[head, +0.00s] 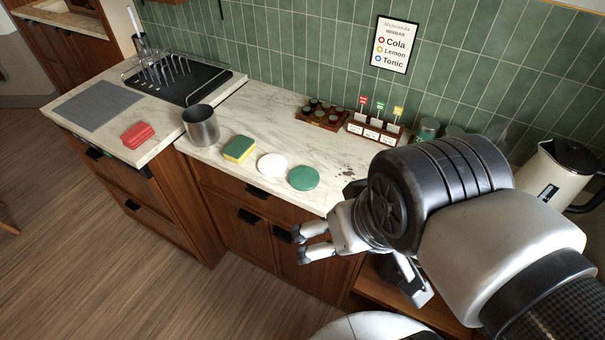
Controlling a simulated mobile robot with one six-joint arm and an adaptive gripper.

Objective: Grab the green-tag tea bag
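A small brown wooden holder (352,127) with white label cards stands at the back of the counter, against the green tiles. Three tags stick up above it on thin stems. The green tag (380,106) is in the middle, between a red tag (363,100) on the left and a yellow tag (398,111) on the right. The tea bag under the green tag is too small to make out. My gripper (300,244) is in front of the counter, lower in the picture than the holder. Its two fingers are apart with nothing between them.
A tray of small capsules (322,115) stands left of the holder. A metal cup (201,126), a sponge (238,148), a white disc (272,165) and a green disc (303,178) line the counter. A kettle (556,178) stands right. Counter between discs and holder is mostly clear.

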